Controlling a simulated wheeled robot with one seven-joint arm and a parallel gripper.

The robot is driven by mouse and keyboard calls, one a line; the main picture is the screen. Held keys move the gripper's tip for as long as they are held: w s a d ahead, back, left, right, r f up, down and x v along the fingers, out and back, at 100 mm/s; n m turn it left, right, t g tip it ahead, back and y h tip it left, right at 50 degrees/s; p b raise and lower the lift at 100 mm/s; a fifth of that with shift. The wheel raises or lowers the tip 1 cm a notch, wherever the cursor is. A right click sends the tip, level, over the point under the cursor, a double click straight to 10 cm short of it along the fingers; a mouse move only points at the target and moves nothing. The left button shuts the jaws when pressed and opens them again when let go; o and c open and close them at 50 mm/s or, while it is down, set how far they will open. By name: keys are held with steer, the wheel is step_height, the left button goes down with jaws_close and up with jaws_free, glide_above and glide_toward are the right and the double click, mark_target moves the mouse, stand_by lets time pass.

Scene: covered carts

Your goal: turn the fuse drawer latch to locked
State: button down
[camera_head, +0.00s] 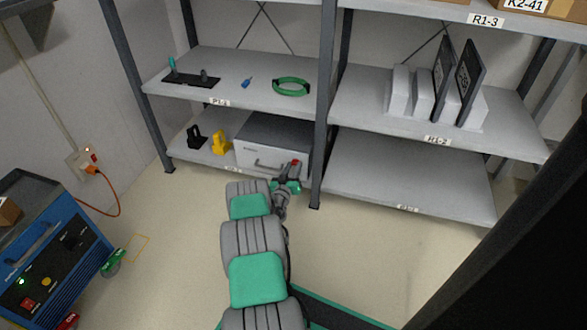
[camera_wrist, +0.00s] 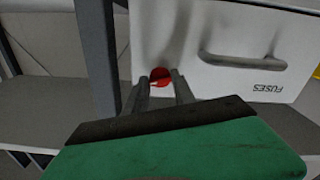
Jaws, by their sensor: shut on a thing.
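The white fuse drawer (camera_head: 243,155) is the front of a grey-topped box on the lower left shelf; its bar handle (camera_head: 272,165) shows at the middle. In the wrist view the drawer front (camera_wrist: 185,45) carries the word FUSES, and its handle (camera_wrist: 245,60) is right of my gripper. The red latch (camera_wrist: 159,75) is on the drawer front near its left edge in that view. My gripper (camera_wrist: 160,86) is shut on the latch, a finger on each side of it. In the head view my gripper (camera_head: 293,170) is at the drawer's right end. The fingers partly hide the latch, so its angle is unclear.
A dark shelf post (camera_head: 322,130) stands close to the right of my gripper; it also shows in the wrist view (camera_wrist: 98,50). A yellow thing (camera_head: 221,142) and a black thing (camera_head: 196,136) sit left of the box. A blue cart (camera_head: 60,250) stands at the left.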

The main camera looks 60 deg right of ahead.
steer(key=shift+n, duration=7.3)
steer(key=shift+s, duration=0.1)
steer(key=c, duration=1)
jaws_free()
steer(key=shift+c, duration=0.2)
steer(key=s+a+p, duration=0.1)
steer(key=a+p, duration=0.2)
steer(key=a, duration=0.4)
steer(key=shift+a, duration=0.35)
steer(key=shift+r, duration=0.1)
